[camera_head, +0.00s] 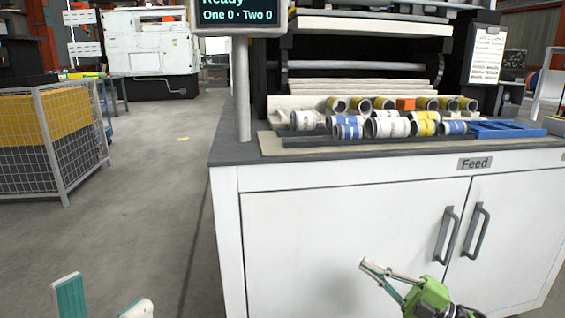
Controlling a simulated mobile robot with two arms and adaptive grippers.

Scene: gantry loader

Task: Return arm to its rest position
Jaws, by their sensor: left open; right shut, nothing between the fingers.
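My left gripper (102,302) shows at the bottom left edge, over the floor. Its two fingers with teal pads stand apart, open and empty. My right gripper (372,270) is in front of the white cabinet doors, left of the door handles. Its fingers are together with nothing between them, and its green body is at the lower right of them. Both grippers are low in the view, below the cabinet's top. Most of both arms is out of view.
The white Feed cabinet (330,235) stands in front, with several banded cylinders (388,127) and a blue tray (505,130) on its top. A display (240,14) stands on a post. A wire cage (50,150) stands at left.

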